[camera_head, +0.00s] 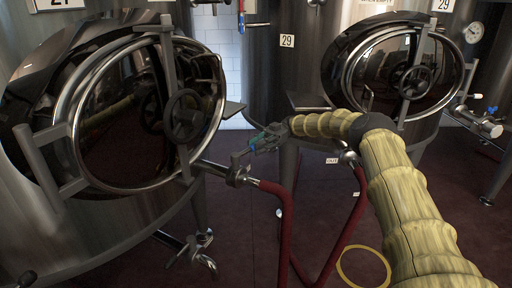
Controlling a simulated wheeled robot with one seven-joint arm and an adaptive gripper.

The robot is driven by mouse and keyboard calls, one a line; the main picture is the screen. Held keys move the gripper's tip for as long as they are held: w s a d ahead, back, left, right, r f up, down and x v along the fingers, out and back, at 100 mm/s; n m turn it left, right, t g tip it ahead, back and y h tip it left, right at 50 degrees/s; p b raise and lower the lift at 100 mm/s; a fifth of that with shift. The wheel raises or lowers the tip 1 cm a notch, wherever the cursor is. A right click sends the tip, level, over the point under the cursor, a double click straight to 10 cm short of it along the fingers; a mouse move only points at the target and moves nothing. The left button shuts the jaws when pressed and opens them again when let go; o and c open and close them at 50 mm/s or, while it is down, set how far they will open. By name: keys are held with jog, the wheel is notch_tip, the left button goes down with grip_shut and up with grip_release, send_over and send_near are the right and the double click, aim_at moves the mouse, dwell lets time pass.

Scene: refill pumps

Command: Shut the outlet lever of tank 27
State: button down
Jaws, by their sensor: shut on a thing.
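Tank 27 (65,235) is the large steel tank at the left, with its number plate (60,3) cut off by the top edge. An outlet valve (238,176) sticks out at its lower right. A blue lever (240,154) shows just above the valve. My gripper (254,146) is at this lever, at the end of my yellow-sleeved arm coming from the right. It is shut on the lever; the fingers are small and partly hide the lever's far end.
A red hose (276,189) runs from the valve down to the floor. Tank 29 (330,25) stands at the right, with a valve bearing another blue handle (491,110). A second red hose (356,205) hangs beside my arm. A yellow ring (345,275) lies low in front.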

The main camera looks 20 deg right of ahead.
jog(key=shift+r, duration=0.1)
jog(key=c, duration=1.3)
grip_release()
jog(key=shift+s+m+t+p, duration=0.3)
jog(key=shift+t+p, duration=0.1)
jog(key=shift+p, duration=0.35)
